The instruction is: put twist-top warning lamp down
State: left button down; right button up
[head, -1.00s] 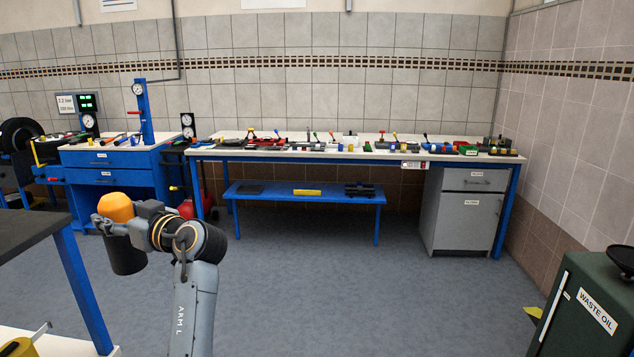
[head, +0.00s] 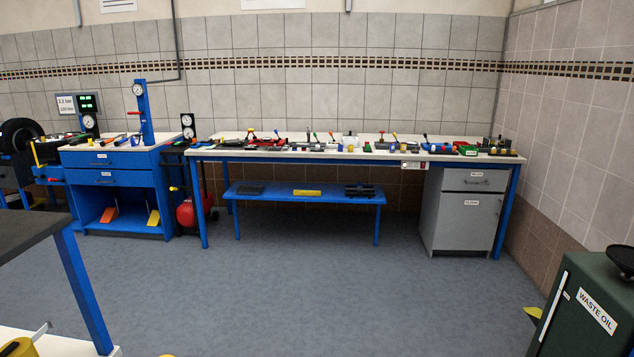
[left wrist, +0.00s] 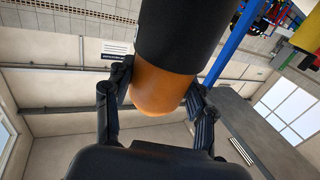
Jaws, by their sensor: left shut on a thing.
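The twist-top warning lamp (left wrist: 180,38) fills the top middle of the left wrist view, with a dark cylindrical body and a rounded orange top (left wrist: 160,92). My left gripper (left wrist: 158,90) is shut on the orange top, one finger on each side of it. In the head view the left arm and the lamp are out of sight, apart from a small yellow-orange edge at the bottom that I cannot identify. My right gripper is in neither view.
A long workbench (head: 345,156) crowded with small items stands along the back wall. A blue cabinet (head: 118,180) is at the left, a dark-topped table (head: 30,235) at near left. A green waste oil container (head: 590,310) stands at lower right. The middle floor is clear.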

pick_arm(q)
jog(key=s+d+f+m+h, duration=0.1)
jog(key=s+d+m+h, duration=0.2)
jog(key=s, duration=0.7)
jog(key=d+h, duration=0.2)
jog(key=d, duration=0.1)
jog(key=shift+d+m+t+h, duration=0.25)
jog(key=shift+m+t+h, duration=0.05)
jog(key=shift+t, duration=0.1)
jog(key=shift+a+f, duration=0.1)
